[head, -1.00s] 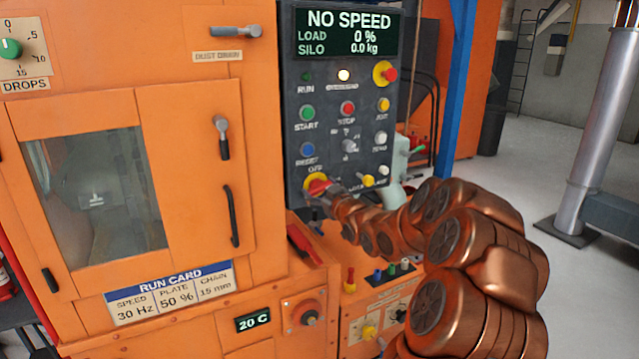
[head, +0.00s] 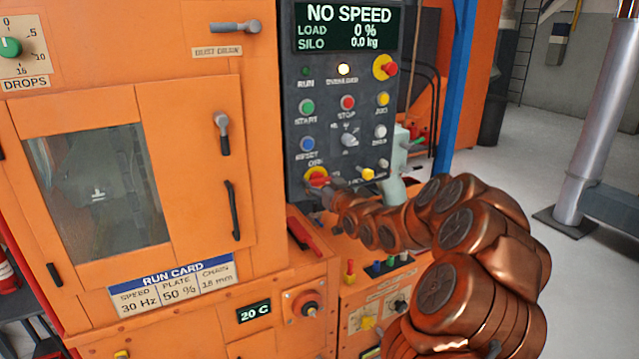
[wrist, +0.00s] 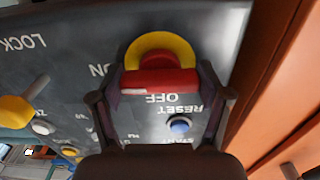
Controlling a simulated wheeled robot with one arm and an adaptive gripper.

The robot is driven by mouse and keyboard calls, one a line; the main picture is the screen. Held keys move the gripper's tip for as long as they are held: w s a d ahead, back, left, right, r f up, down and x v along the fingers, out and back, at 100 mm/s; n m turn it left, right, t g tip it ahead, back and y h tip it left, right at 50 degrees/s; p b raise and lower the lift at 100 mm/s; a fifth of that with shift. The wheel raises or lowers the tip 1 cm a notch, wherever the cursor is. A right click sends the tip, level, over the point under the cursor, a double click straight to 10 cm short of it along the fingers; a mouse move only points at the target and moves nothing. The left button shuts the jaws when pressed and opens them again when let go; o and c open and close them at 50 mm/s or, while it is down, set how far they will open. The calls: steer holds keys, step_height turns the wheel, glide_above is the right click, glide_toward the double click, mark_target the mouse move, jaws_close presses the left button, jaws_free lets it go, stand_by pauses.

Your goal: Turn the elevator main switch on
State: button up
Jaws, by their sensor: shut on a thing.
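The main switch is a red handle (head: 317,176) on a yellow disc (wrist: 160,47), at the lower left of the dark control panel (head: 327,105). In the wrist view the red handle (wrist: 160,82) lies crosswise below the disc's middle. The OFF label is just below it and ON to its left; the labels appear upside down there. My gripper (wrist: 160,88) has one finger at each end of the handle and is shut on it. In the head view my gripper (head: 324,191) reaches the switch from the right and partly hides its lower side.
The panel display (head: 349,28) reads NO SPEED. A blue reset button (head: 307,144) and several other buttons sit close above the switch. A yellow knob (head: 368,174) is just right of it. The orange cabinet (head: 265,200) stands left; a lower control box (head: 385,300) is below.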

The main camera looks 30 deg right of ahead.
steer(key=o, duration=1.1)
steer(key=shift+s+a, duration=0.2)
steer(key=shift+s, duration=1.8)
steer(key=shift+s+a, duration=0.15)
steer(key=shift+s, duration=1.8)
steer(key=shift+s+a, duration=0.2)
steer(key=shift+s, duration=1.8)
